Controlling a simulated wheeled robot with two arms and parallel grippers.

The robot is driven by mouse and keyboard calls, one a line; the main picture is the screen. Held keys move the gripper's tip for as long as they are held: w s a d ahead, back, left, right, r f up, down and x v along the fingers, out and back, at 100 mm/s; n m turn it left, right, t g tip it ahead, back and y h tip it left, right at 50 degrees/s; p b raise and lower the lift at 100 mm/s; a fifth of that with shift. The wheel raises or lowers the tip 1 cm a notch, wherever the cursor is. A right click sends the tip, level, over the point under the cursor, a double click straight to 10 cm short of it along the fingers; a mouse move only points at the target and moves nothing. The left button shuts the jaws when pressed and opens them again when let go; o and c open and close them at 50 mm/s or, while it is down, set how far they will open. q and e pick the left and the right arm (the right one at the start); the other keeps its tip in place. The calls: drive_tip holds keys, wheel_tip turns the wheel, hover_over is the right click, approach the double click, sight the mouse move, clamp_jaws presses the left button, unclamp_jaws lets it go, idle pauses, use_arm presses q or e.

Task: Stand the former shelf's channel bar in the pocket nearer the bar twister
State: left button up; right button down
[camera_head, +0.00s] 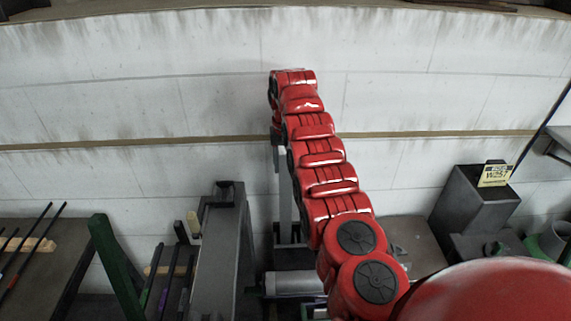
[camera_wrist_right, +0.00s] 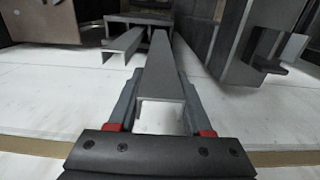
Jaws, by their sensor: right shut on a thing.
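My right gripper (camera_head: 278,143) is at the end of the red arm in the head view, in front of the pale wall. It is shut on a grey channel bar (camera_head: 285,200) that hangs upright below it. In the right wrist view the gripper (camera_wrist_right: 160,92) has a finger on each side of the channel bar (camera_wrist_right: 160,70), which runs away from the camera, its open U end facing me. The bar's far end comes close to a dark frame (camera_wrist_right: 140,18); I cannot tell whether they touch. I cannot make out the pockets or identify the bar twister. My left gripper is out of view.
A second grey channel (camera_wrist_right: 124,43) lies left of the held bar in the wrist view. In the head view a tall grey machine (camera_head: 220,250) and a green post (camera_head: 112,262) stand left, a roller (camera_head: 295,284) low centre, and a grey box (camera_head: 473,205) right.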

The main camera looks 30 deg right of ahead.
sight(286, 176)
drive_tip(key=shift+f+b, duration=1.7)
drive_tip(key=shift+f, duration=1.2)
drive_tip(key=shift+f+b, duration=1.15)
drive_tip(key=shift+f, duration=1.7)
unclamp_jaws()
idle(0.5)
drive_tip(key=shift+r, duration=0.1)
drive_tip(key=shift+r, duration=2.1)
drive_tip(key=shift+r+p, duration=0.45)
drive_tip(key=shift+r, duration=0.85)
